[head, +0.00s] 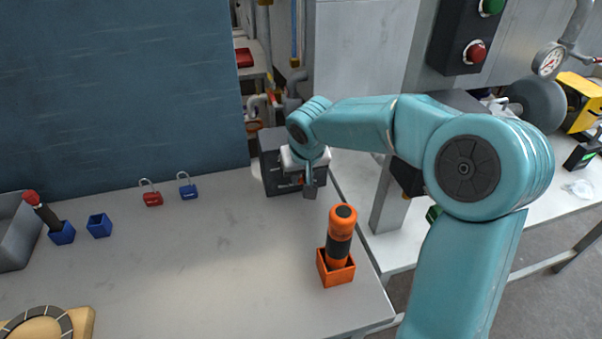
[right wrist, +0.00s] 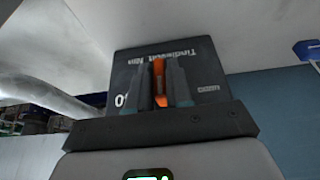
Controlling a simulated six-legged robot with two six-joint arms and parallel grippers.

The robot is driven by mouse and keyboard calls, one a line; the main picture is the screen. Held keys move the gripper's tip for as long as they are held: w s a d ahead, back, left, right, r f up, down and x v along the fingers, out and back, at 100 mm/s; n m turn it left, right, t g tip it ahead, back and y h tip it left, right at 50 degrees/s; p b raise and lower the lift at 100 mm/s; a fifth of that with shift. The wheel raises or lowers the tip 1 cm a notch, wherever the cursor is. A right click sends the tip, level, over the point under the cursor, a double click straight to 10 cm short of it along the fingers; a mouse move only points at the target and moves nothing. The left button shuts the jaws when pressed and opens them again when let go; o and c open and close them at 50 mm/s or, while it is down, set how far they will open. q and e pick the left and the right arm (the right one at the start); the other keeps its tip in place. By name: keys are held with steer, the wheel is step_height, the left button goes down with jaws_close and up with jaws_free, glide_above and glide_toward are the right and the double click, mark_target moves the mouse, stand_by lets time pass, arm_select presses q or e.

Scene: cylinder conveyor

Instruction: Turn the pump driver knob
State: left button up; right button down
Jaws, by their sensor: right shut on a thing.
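The pump driver, a dark box (head: 273,172) with pale lettering, stands at the back right of the table in the head view. Its front face (right wrist: 205,62) fills the middle of the right wrist view. An orange knob (right wrist: 159,78) on that face sits between the two fingers of my right gripper (right wrist: 160,90). The right gripper (head: 309,186) is shut on the knob. In the head view it is in front of the box and hides part of its face. My left gripper is not in view.
An orange-and-black cylinder (head: 341,232) stands in an orange holder (head: 338,276) near the right table edge. Red (head: 152,197) and blue (head: 188,190) padlocks, a blue holder (head: 99,226) and a grey bin (head: 14,232) are to the left. The table middle is clear.

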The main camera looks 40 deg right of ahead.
steer(key=shift+w+a+f+n+g+h+b, duration=0.1)
steer(key=shift+a+f+n+g+h+b, duration=0.1)
steer(key=shift+h+b, duration=0.4)
steer(key=shift+w+a+f+n+g+h+b, duration=0.1)
steer(key=shift+g+h+b, duration=0.1)
steer(key=shift+h+b, duration=0.4)
steer(key=g+h+b, duration=0.1)
steer(key=h+b, duration=0.1)
steer(key=shift+a+n+g+h+b, duration=0.1)
steer(key=shift+n+g+h+b, duration=0.2)
steer(key=shift+n+h+b, duration=0.1)
steer(key=h+b, duration=0.1)
steer(key=h, duration=0.1)
steer(key=n+g+h+b, duration=0.1)
steer(key=shift+w+a+f+g+h, duration=0.1)
steer(key=shift+a+g+h, duration=0.05)
steer(key=shift+g+h, duration=0.2)
steer(key=shift+n+g+h+b, duration=0.45)
steer(key=shift+h+b, duration=0.45)
steer(key=shift+h, duration=0.85)
steer(key=c, duration=1.1)
jaws_free()
